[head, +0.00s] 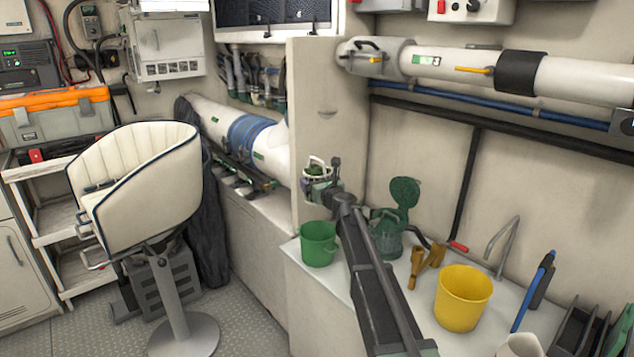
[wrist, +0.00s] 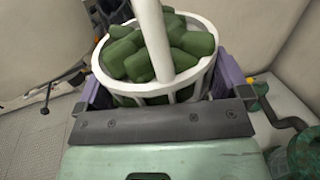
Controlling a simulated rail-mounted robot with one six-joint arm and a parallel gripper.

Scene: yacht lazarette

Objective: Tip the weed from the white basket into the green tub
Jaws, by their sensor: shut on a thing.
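The white basket (head: 309,179) is held up in the air above the back left of the worktop and looks about upright. It also shows close up in the wrist view (wrist: 204,80), with its handle across the opening. The weed (wrist: 140,50), dark green chunky pieces, fills it to near the rim. My gripper (head: 322,186) is shut on the basket, with its purple fingers on either side of it. The green tub (head: 318,250) stands upright on the worktop below the basket. Its inside bottom is hidden in the head view.
The white worktop (head: 425,318) also bears a yellow bucket (head: 462,300), a green strainer with an open lid (head: 404,192), brass fittings (head: 432,258) and a blue-handled tool (head: 533,290). A pale upright panel (head: 318,130) stands behind the basket.

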